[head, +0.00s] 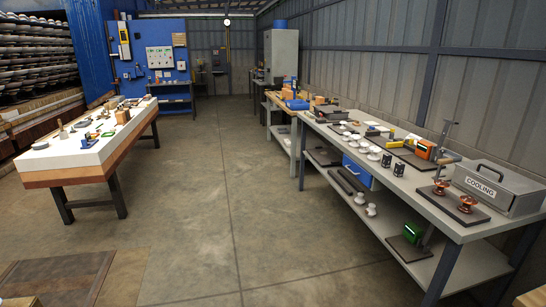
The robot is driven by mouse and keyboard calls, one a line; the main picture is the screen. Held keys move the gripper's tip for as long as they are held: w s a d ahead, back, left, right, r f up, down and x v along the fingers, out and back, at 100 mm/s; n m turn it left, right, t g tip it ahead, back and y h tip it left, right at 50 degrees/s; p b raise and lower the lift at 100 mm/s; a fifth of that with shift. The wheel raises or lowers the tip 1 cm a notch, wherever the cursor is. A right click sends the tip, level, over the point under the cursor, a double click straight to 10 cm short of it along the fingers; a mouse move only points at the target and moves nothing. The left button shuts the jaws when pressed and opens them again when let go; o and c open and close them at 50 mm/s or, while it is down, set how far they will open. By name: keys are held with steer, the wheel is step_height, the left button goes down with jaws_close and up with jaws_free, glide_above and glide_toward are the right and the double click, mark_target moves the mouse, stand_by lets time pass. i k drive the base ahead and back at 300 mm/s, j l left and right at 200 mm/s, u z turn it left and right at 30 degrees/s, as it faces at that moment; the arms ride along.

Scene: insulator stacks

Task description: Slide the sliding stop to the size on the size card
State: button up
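My gripper is not in view. I cannot make out the sliding stop or the size card for certain in the head view; the objects on the tables are too small to tell. A long grey bench (425,188) on the right carries an orange device (425,149) with yellow beside it, several white insulator pieces, and two orange-brown spools on a dark plate. A white-topped table (62,161) on the left carries several small tools and blocks.
A green device (411,232) and a blue bin (357,171) are on the lower shelf. A blue tool board (152,32) stands at the back. The concrete aisle (225,180) between the tables is clear.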

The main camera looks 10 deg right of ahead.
mark_target(394, 144)
steer(key=i+j, duration=0.1)
steer(key=i, duration=0.8)
steer(key=i+j, duration=0.15)
steer(key=i, duration=0.8)
steer(key=i+j+z, duration=0.1)
steer(key=i+z, duration=0.3)
steer(key=i+j+z, duration=1.25)
steer(key=j, duration=0.15)
steer(key=i+j+z, duration=0.1)
steer(key=j, duration=0.15)
